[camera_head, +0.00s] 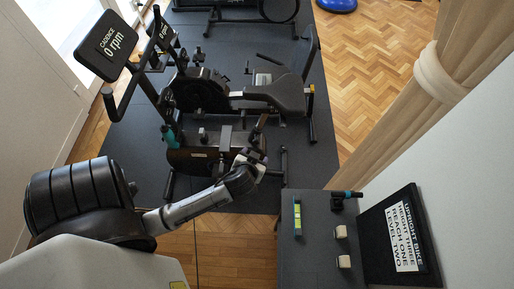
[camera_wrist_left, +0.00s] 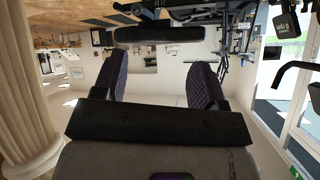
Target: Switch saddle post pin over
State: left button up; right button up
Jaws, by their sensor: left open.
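A dark exercise bike (camera_head: 200,154) with a "0 rpm" console (camera_head: 108,45) stands on the black floor mat. A wide black saddle (camera_head: 280,95) sits above its right end, and a short post (camera_head: 262,122) shows under it. I cannot make out a pin. My left gripper (camera_head: 254,158) is low beside the bike's right end, below the saddle; contact is unclear. In the left wrist view its two dark fingers (camera_wrist_left: 160,82) are apart with nothing between them. A dark rounded bar (camera_wrist_left: 158,34) lies beyond the fingertips. My right gripper is not in view.
A dark table (camera_head: 310,260) at lower right holds a green-yellow strip (camera_head: 297,217), a black-and-teal tool (camera_head: 346,195), two pale blocks (camera_head: 344,262) and an "UPRIGHT BIKE" sign (camera_head: 402,237). A curtain (camera_head: 440,75) hangs at right.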

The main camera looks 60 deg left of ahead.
pick_arm(q)
jog(key=w+a+f+n+t+y+b, duration=0.1)
jog(key=w+a+f+y+b, duration=0.15)
jog(key=f+b, duration=0.35)
jog(key=w+a+f+n+y+b, duration=0.1)
jog(key=w+a+f+n+b, duration=0.15)
jog(key=f+b, duration=0.4)
jog(key=n+t+y+b, duration=0.15)
jog(key=y+b, duration=0.25)
jog(key=b, duration=2.3)
send_near(256, 143)
jog(key=b+x, duration=0.3)
jog(key=x, duration=0.9)
jog(key=shift+w+a+b, duration=0.15)
jog(key=shift+a+b, duration=0.2)
jog(key=shift+b, duration=0.05)
